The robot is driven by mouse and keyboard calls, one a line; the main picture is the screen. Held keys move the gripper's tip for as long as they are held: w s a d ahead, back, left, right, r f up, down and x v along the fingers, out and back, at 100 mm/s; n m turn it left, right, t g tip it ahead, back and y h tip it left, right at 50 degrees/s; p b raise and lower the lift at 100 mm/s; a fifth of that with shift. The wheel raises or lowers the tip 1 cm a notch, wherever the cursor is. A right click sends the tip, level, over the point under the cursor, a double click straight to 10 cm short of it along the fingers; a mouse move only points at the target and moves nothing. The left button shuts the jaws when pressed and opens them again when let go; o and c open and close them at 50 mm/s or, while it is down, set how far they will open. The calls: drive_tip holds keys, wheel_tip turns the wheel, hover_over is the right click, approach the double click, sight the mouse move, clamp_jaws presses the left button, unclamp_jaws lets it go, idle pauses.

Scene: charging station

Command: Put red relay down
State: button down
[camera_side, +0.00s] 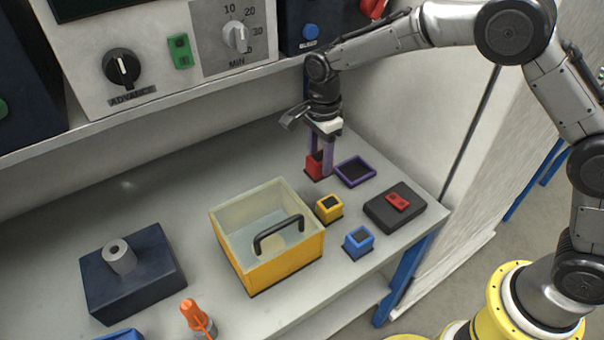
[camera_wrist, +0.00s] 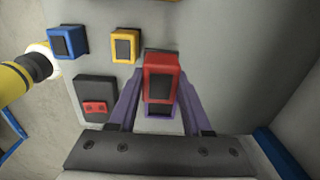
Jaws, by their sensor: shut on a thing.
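The red relay (camera_side: 313,166) is a small red block with a dark top, held between the purple fingers of my gripper (camera_side: 322,163). In the wrist view, the red relay (camera_wrist: 160,72) lies between the fingertips of my gripper (camera_wrist: 162,86). It is at or just above the table top, left of a purple square frame with a dark inside (camera_side: 372,172). I cannot tell whether the relay touches the table. The fingers partly hide the relay in the side view.
A yellow block (camera_side: 335,214), a blue block (camera_side: 352,252) and a black box with a red piece (camera_side: 378,215) stand nearby. A yellow bin with a dark handle (camera_side: 290,272) is to the left. The table (camera_side: 190,180) behind the bin is clear; a control panel (camera_side: 160,90) stands above.

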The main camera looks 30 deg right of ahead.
drive_tip(key=w+f, duration=0.2)
drive_tip(key=f, duration=0.1)
drive_tip(key=w+a+f, duration=0.1)
drive_tip(key=w+f, duration=0.1)
drive_tip(key=shift+a+f, duration=0.1)
drive_tip(key=shift+f, duration=1.55)
drive_tip(key=shift+f, duration=0.15)
drive_tip(key=shift+c, duration=1.7)
unclamp_jaws()
